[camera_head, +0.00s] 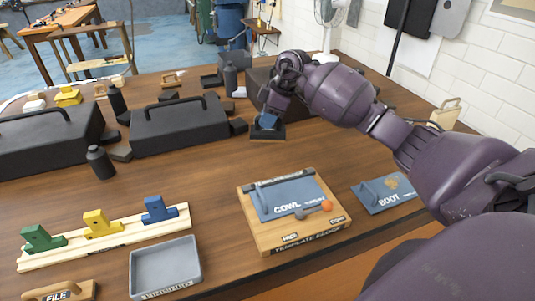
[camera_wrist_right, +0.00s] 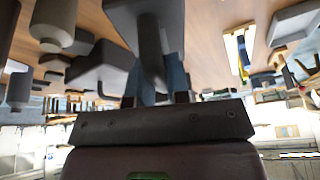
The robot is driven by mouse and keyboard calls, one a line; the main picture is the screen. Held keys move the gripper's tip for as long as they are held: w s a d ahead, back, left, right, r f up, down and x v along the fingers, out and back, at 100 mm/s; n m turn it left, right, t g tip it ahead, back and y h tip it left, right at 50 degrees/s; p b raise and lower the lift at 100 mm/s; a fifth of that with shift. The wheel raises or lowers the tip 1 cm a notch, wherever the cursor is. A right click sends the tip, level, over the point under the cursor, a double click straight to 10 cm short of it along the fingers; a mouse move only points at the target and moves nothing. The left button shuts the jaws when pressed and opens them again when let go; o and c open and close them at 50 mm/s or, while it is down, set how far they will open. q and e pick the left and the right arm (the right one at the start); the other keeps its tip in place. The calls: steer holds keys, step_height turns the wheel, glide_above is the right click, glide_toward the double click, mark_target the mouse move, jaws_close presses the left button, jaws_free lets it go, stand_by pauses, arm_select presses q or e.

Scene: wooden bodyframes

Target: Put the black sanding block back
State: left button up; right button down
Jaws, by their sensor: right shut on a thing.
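My right gripper (camera_head: 268,121) reaches down at the back middle of the table, near the toolboxes. It is shut on the black sanding block (camera_head: 267,134), whose flat dark base shows just under the blue fingers. In the right wrist view the dark block (camera_wrist_right: 150,38) sits between the two bluish fingers (camera_wrist_right: 154,82). The block is at or just above the wood; I cannot tell if it touches. My left gripper is not in view.
Dark toolboxes (camera_head: 181,124) and a dark bottle (camera_head: 100,162) stand left of the gripper. In front are a rack with green, yellow and blue blocks (camera_head: 104,237), a grey tray (camera_head: 165,267), a COWL template board (camera_head: 293,238) and a BOOT plate (camera_head: 384,193). Bare wood lies between.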

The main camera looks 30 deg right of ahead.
mark_target(284, 129)
step_height(284, 129, down, 12)
stand_by(0.6)
steer(key=shift+f, duration=0.1)
steer(key=c, duration=1.1)
jaws_free()
steer(key=v, duration=1.2)
steer(key=shift+a, duration=0.1)
